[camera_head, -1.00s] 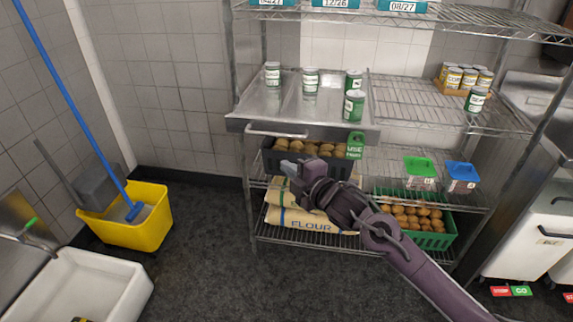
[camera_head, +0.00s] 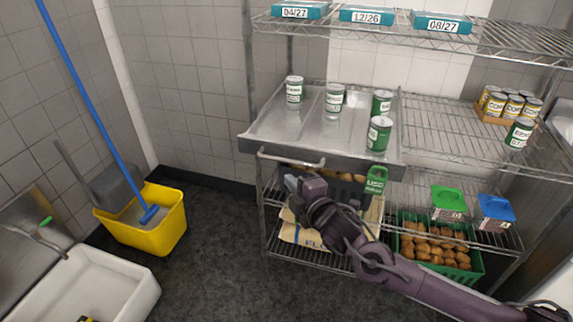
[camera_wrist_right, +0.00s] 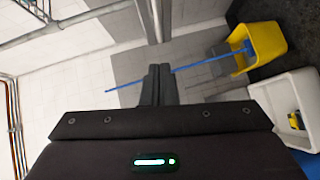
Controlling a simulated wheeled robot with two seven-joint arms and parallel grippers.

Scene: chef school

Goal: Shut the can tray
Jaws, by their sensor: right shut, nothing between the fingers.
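The can tray (camera_head: 262,146) is a metal tray with low dividers on the wire shelf, its front sticking out past the shelf edge. A bar handle (camera_head: 291,160) runs along its lower front left. Several green-labelled cans stand in the tray, one of them at its front right (camera_head: 378,134). My left gripper is not in view.
Lower shelves hold a dark crate, flour sacks (camera_head: 298,234) and a green crate of brown produce (camera_head: 441,268). Green-lidded and blue-lidded tubs (camera_head: 495,207) stand at right. A yellow mop bucket (camera_head: 160,232) and white sink (camera_head: 130,290) are at left. The floor between is clear.

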